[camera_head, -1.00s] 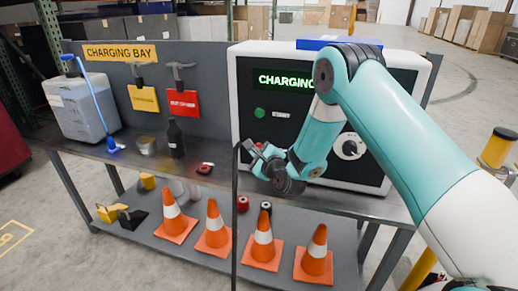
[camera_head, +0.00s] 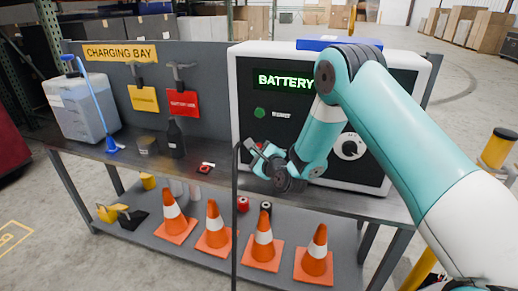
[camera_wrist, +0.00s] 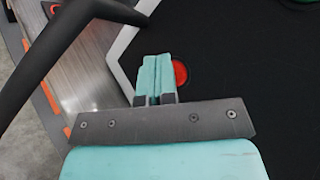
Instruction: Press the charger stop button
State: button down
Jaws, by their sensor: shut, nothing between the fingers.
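The charger (camera_head: 418,140) is a white-framed box with a black front on the bench. Its lit display (camera_head: 283,82) reads "BATTERY", with the rest hidden behind my arm. A green button (camera_head: 259,113) with a small label sits below the display. The red stop button (camera_wrist: 180,73) shows in the wrist view, just right of my fingertips and partly covered by them. My gripper (camera_wrist: 158,72) is shut and empty, pointing at the charger front. In the head view my gripper (camera_head: 255,149) hides most of the red button. I cannot tell whether the fingertips touch it.
A dark knob (camera_head: 349,148) is on the charger's right side. A thin dark upright pole (camera_head: 235,215) stands in front of the bench, close left of my gripper. A bottle (camera_head: 175,140), a tin and a small red-topped item (camera_head: 206,167) stand on the bench (camera_head: 105,152).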

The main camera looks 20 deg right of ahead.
jog(key=shift+s+a+p, duration=0.4)
jog(key=shift+s+p, duration=0.05)
jog(key=shift+s, duration=0.15)
jog(key=shift+s+a+p, duration=0.75)
jog(key=shift+s+p, duration=0.2)
jog(key=shift+s, duration=0.1)
jog(key=shift+s+a+p, duration=0.7)
jog(key=shift+s+p, duration=0.25)
jog(key=shift+s, duration=0.05)
jog(key=shift+r, duration=0.1)
